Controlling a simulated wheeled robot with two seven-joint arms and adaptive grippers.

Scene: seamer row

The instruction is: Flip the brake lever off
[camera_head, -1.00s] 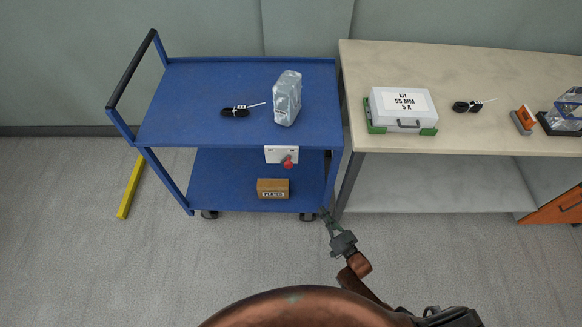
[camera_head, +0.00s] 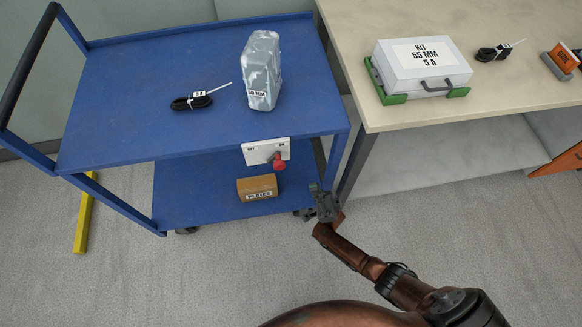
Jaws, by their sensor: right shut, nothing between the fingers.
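The brake lever (camera_head: 278,161) has a red knob and sits on a white plate (camera_head: 256,152) on the front edge of the blue cart (camera_head: 130,140). The plate is marked OFF at its left and ON at its right, and the lever leans to the ON side. My right gripper (camera_head: 316,190) is shut and empty, in front of the cart's right front corner. It appears to the right of and below the red knob, apart from it. My left gripper is not in view.
A wrapped block (camera_head: 262,75) and a black cable coil (camera_head: 190,102) lie on the cart's top. A brown box (camera_head: 257,187) sits on its lower shelf. A beige table (camera_head: 350,25) with a white kit case (camera_head: 422,62) stands close at right. A yellow floor bar (camera_head: 83,215) lies left.

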